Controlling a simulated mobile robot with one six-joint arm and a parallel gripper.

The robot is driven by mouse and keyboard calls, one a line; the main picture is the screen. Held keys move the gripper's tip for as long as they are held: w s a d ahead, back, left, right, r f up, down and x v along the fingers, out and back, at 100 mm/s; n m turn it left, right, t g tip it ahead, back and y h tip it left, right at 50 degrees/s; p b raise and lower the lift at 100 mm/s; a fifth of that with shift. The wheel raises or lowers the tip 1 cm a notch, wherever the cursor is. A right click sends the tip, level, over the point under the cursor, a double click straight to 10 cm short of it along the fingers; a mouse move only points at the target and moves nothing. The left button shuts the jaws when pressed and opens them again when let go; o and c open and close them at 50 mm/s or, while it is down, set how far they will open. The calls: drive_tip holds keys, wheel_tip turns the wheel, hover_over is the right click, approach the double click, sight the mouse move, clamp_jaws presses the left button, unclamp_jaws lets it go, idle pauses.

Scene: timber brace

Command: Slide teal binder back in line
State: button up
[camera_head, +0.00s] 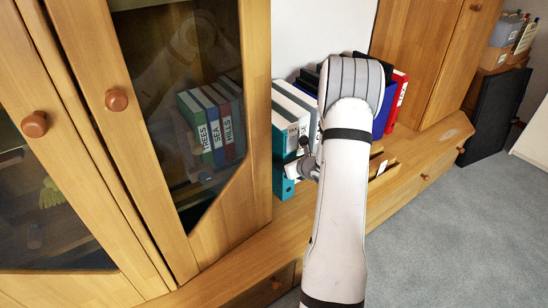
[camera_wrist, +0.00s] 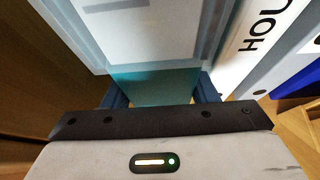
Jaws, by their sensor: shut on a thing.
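The teal binder (camera_head: 279,182) stands upright at the left end of the row, beside the cabinet's wooden side. It sticks out past the white-spined binder (camera_head: 290,112) to its right. My gripper (camera_head: 298,170) is at the binder's front, low on the spine, partly hidden by my arm. In the wrist view the teal spine (camera_wrist: 155,86) lies between the two dark blue fingers, and my gripper (camera_wrist: 161,92) is shut on it. The binder's back part and far side are hidden.
My arm covers the middle of the row. A blue binder (camera_head: 381,122) and a red binder (camera_head: 398,97) show on its right. The glass-doored cabinet (camera_head: 255,150) stands close on the left. The wooden ledge (camera_head: 292,222) in front is clear.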

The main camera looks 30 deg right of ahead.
sight(290, 158)
drive_tip(key=shift+w+a+b, duration=0.15)
drive_tip(key=shift+w+a, duration=0.05)
drive_tip(key=shift+w, duration=1)
drive_tip(key=shift+w+a+b, duration=0.15)
drive_tip(key=shift+w+a, duration=0.05)
drive_tip(key=shift+w, duration=1)
drive_tip(key=o, duration=1.1)
drive_tip(key=shift+p+v, duration=0.65)
drive_tip(key=shift+v, duration=3.4)
drive_tip(key=shift+d, duration=0.1)
drive_tip(key=shift+s+f, duration=0.1)
